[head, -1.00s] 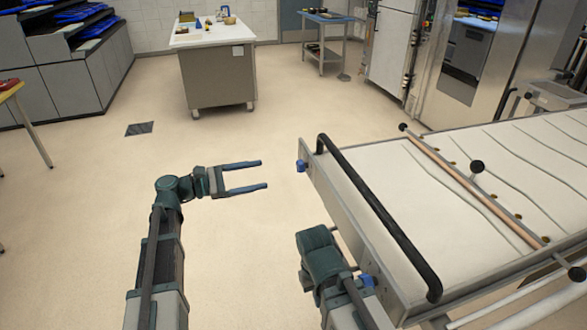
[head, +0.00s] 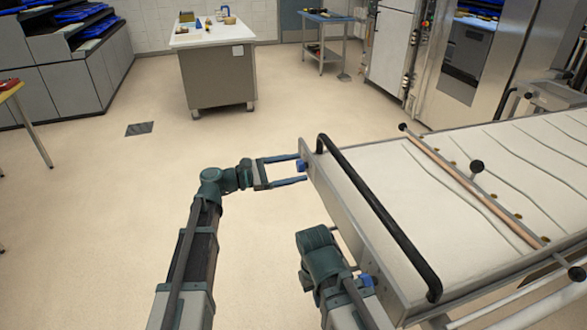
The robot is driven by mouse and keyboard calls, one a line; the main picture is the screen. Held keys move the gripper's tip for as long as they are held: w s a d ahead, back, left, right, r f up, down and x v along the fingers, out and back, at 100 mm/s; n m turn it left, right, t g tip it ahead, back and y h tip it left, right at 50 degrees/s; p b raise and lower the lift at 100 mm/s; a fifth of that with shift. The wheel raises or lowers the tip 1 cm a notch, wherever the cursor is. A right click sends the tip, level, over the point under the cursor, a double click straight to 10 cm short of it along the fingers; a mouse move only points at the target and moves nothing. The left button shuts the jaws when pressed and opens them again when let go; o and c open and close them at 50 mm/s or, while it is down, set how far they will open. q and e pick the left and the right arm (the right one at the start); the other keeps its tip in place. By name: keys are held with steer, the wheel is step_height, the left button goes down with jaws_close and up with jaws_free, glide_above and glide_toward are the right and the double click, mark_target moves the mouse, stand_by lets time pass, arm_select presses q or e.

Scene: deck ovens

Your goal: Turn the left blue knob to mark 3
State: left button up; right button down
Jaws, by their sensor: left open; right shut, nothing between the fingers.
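The left blue knob (head: 301,166) sits on the end face of the long loader, near its far corner. My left gripper (head: 304,168) is open, with its two fingers on either side of this knob. Whether the fingers touch it cannot be seen, and no mark or scale is readable. A second blue knob (head: 366,281) is on the same end face nearer to me, beside my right arm. My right gripper (head: 338,264) is shut near the end face, its fingertips mostly hidden behind its own body.
The loader's pale cloth belt (head: 490,180) fills the right side. A black bar handle (head: 380,215) runs along its near end, above the knobs. A white-topped table (head: 213,34) and a blue-topped cart (head: 326,17) stand at the back.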

arm_select(q)
jaws_close()
steer(key=shift+m, duration=0.3)
steer(key=m, duration=0.4)
steer(key=shift+m, duration=0.3)
steer(key=m, duration=0.4)
steer(key=shift+m, duration=0.3)
steer(key=m, duration=1)
steer(key=shift+f, duration=0.1)
steer(key=shift+m, duration=0.3)
